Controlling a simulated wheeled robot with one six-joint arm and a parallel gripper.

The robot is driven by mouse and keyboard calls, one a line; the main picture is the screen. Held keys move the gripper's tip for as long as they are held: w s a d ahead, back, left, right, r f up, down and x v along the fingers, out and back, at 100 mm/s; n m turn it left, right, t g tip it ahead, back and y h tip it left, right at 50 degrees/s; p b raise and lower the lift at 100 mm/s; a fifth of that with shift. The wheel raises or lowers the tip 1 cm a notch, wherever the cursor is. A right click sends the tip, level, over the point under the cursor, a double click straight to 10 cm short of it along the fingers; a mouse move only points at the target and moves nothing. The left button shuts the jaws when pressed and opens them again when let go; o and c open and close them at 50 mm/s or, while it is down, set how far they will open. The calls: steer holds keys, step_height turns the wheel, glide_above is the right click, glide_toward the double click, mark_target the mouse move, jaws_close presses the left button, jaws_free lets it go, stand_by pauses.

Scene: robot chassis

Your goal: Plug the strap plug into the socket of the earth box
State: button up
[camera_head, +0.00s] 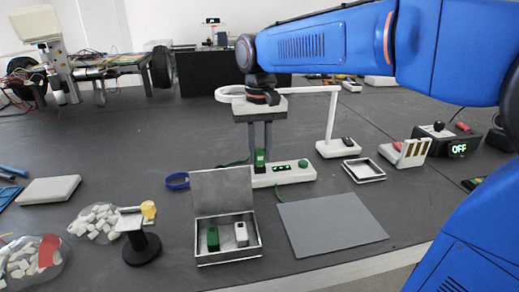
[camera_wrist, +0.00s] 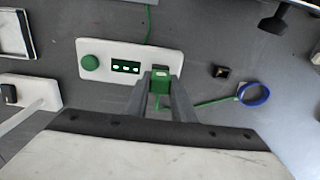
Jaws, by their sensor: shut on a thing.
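The earth box (camera_head: 285,174) is a long white block with a green knob at one end; the wrist view shows it too (camera_wrist: 105,58), with a green panel (camera_wrist: 125,67) bearing white marks. My gripper (camera_head: 261,148) points down over the box's other end, its fingers (camera_wrist: 161,82) shut on the green strap plug (camera_head: 260,157). The plug (camera_wrist: 160,84) is at that end of the box; whether it is seated or just above is unclear. The socket is hidden behind the plug and fingers. A green cord leads from the plug side to the blue strap (camera_wrist: 254,94), also in the head view (camera_head: 177,181).
An open grey case (camera_head: 229,256) with a green and a white item stands in front of the box. A grey mat (camera_head: 331,222) lies right of it. A white post (camera_head: 332,118) and small tray (camera_head: 363,170) stand right. A small dark block (camera_wrist: 221,72) lies nearby.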

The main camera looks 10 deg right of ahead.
mark_target(259, 150)
steer(key=shift+f, duration=0.2)
steer(key=o, duration=1.1)
steer(key=shift+o, duration=0.2)
steer(key=shift+r, duration=0.1)
step_height(259, 150, up, 17)
steer(key=shift+r, duration=0.1)
